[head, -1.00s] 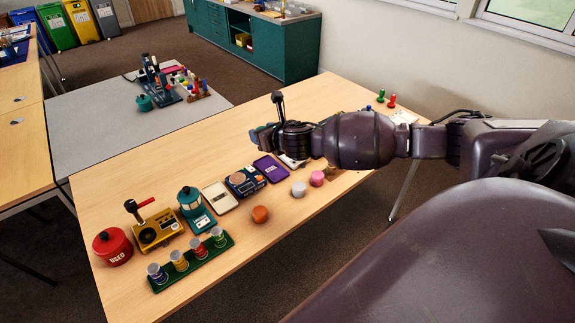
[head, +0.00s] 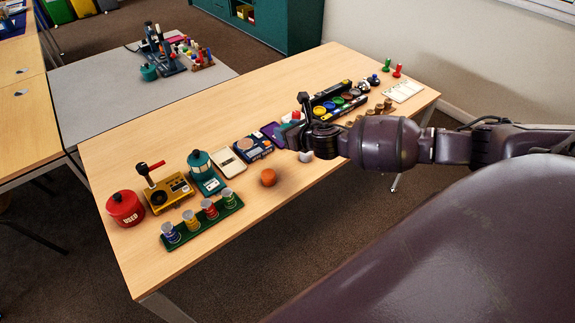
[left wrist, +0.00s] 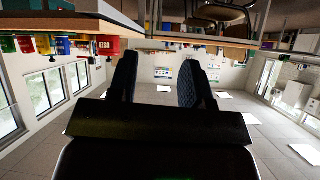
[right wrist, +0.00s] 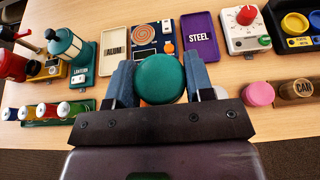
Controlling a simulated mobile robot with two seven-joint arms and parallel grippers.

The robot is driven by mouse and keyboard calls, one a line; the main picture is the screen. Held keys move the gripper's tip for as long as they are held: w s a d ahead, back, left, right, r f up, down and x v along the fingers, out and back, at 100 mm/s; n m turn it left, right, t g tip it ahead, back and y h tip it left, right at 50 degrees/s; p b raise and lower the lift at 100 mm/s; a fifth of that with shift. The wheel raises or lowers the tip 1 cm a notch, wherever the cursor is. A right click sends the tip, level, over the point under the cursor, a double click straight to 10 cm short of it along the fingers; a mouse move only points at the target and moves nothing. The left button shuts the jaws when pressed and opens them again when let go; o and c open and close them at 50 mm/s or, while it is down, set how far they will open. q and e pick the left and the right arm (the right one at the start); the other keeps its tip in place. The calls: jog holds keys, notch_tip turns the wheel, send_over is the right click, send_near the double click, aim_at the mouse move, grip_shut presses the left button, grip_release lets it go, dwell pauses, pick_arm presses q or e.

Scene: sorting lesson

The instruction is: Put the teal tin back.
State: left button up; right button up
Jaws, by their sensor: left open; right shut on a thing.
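The teal tin (right wrist: 161,78) is a round-topped piece held between the fingers of my right gripper (right wrist: 158,82). In the head view my right gripper (head: 290,135) is over the middle of the table, beside the purple STEEL tray (head: 270,132). My left gripper (left wrist: 160,80) is open and empty, seen only in the left wrist view.
An orange piece (head: 268,177) lies near the front edge. A black paint tray (head: 340,103) is right. The table's back strip is clear.

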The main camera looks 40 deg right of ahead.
jog(key=b, duration=0.2)
send_over(288, 170)
notch_tip(288, 170, down, 9)
jog(key=shift+w+r, duration=0.1)
jog(key=shift+f, duration=0.25)
jog(key=shift+f+b, duration=0.3)
notch_tip(288, 170, down, 4)
jog(key=shift+r+b, duration=0.25)
jog(key=shift+b, duration=0.4)
jog(key=shift+f, duration=0.3)
jog(key=shift+r, duration=0.15)
jog(key=shift+f, duration=0.25)
jog(key=o, duration=1)
jog(key=shift+r, duration=0.1)
pick_arm(q)
notch_tip(288, 170, down, 4)
jog(key=shift+s+f, duration=0.1)
